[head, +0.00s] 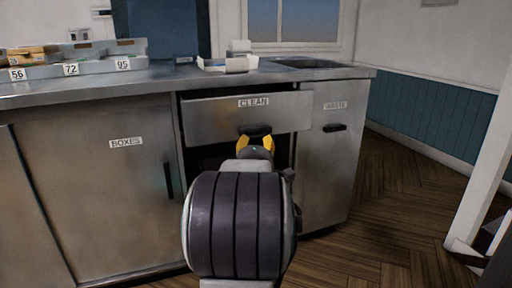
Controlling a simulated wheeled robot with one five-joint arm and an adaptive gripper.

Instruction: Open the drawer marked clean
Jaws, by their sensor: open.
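The drawer marked CLEAN (215,118) is in the steel counter in the head view. Its front stands out from the counter, so it is partly open, with a dark gap under it. Its dark handle (255,129) is at the middle of the front, below the label. My gripper (256,142), with yellow fingers, is open at the handle, just below it in the picture. Whether the fingers touch the handle cannot be told. My arm hides part of the space below the drawer.
A door marked BOXES (90,190) is on the left and a door marked WASTE (333,165) on the right. The worktop (160,76) holds numbered trays (100,68) and a white box (228,64). Wooden floor (400,200) is clear on the right.

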